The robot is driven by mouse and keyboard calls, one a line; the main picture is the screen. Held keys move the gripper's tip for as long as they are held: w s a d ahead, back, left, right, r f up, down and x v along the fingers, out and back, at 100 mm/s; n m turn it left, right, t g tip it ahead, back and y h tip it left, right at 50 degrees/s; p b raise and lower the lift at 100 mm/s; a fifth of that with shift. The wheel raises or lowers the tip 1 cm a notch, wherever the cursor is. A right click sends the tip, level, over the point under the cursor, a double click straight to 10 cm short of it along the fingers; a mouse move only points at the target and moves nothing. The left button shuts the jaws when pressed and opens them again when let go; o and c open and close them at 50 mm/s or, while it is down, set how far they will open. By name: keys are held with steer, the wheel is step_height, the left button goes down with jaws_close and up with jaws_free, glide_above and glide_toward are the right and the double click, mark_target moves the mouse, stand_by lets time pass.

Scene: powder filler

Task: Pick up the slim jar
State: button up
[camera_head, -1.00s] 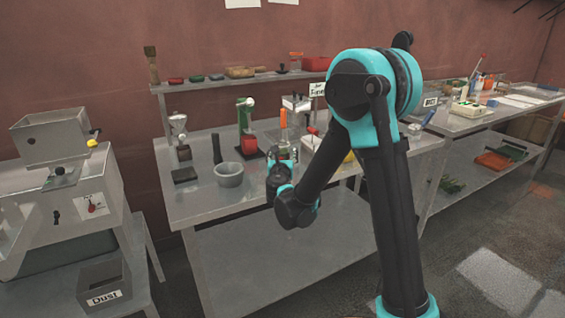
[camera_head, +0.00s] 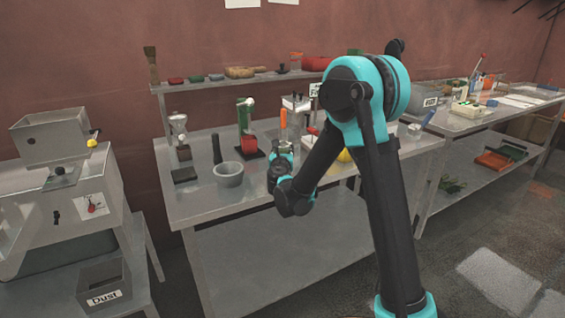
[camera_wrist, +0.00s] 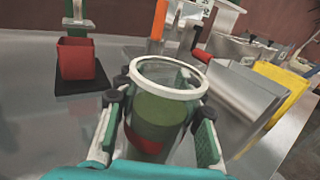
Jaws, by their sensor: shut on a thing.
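The slim jar (camera_wrist: 158,112) is a clear glass cylinder with a white rim, and green and red show through its wall. It stands between the two fingers of my gripper (camera_wrist: 158,125) in the wrist view, and the gripper is shut on it. In the head view my gripper (camera_head: 281,160) is at the table's middle, right of the grey bowl. The jar is hard to make out there, and its base is hidden in the wrist view, so I cannot tell whether it is clear of the table.
A red cup on a black base (camera_wrist: 78,62) stands left of the jar. A yellow object (camera_wrist: 284,92) and metal equipment (camera_wrist: 240,85) are to the right. The grey bowl (camera_head: 229,176) and a dark cylinder (camera_head: 217,149) stand left on the steel table (camera_head: 205,205).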

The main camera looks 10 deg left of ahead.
jaws_close()
